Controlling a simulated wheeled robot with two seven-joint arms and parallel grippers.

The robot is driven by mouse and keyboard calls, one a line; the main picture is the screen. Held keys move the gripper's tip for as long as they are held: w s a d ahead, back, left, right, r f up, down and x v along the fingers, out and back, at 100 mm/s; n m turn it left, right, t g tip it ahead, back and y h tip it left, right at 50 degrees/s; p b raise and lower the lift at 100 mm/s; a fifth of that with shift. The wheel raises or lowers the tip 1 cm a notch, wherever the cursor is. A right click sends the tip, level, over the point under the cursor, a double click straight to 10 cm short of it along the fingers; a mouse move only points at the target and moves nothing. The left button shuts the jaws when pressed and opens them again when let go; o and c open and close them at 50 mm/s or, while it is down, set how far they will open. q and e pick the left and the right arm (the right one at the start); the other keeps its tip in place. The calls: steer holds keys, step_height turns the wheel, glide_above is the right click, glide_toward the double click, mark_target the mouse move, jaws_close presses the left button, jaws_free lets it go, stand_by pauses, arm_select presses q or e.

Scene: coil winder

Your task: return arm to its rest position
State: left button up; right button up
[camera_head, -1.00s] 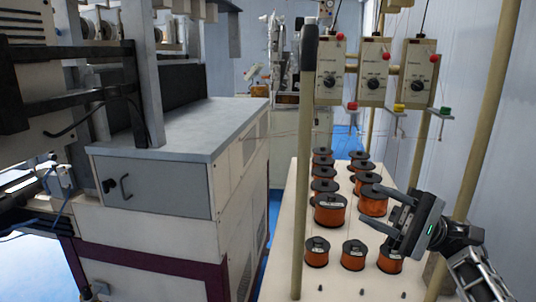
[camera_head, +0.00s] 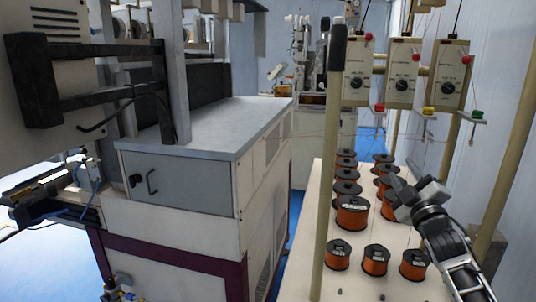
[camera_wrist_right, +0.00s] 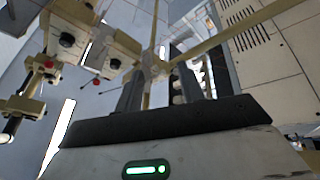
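My right arm comes in from the lower right in the head view. Its gripper (camera_head: 394,196) is above the white spool table (camera_head: 345,288), over the right-hand row of copper wire spools, and hides part of one. In the right wrist view, two dark fingers (camera_wrist_right: 160,92) stand apart with a clear gap and nothing between them. Beyond the gap I see a tan post and background. I cannot tell how far the gripper is above the spools. I cannot make out my left gripper in either view.
Copper spools (camera_head: 352,213) stand in rows on the table. A tan post (camera_head: 325,200) rises at its left edge. Tension boxes (camera_head: 402,78) hang above, with thin wires running down. A grey-topped cabinet (camera_head: 205,125) stands left; a wall is at right.

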step_height(320, 180, down, 7)
steer(key=w+d+m+g+h, duration=0.1)
steer(key=d+m+g+h, duration=0.25)
steer(key=m, duration=0.65)
steer(key=s+a+f+g+y, duration=0.1)
steer(key=s+a+f+g, duration=0.1)
steer(key=s+a+f, duration=0.45)
steer(key=s+a+f+g+y, duration=0.2)
steer(key=s+f, duration=0.2)
steer(key=f, duration=0.6)
steer(key=s+a+f+g, duration=0.1)
steer(key=s+a+f, duration=0.2)
steer(key=s, duration=0.6)
steer(key=s+a+f+g+y, duration=0.1)
steer(key=s+a+f, duration=0.3)
steer(key=s, duration=0.6)
steer(key=s+a+f+g+y, duration=0.1)
steer(key=s+a+f, duration=0.3)
steer(key=s, duration=0.5)
step_height(320, 180, down, 3)
steer(key=shift+s+r+g, duration=0.15)
steer(key=shift+g, duration=0.6)
steer(key=shift+a, duration=0.1)
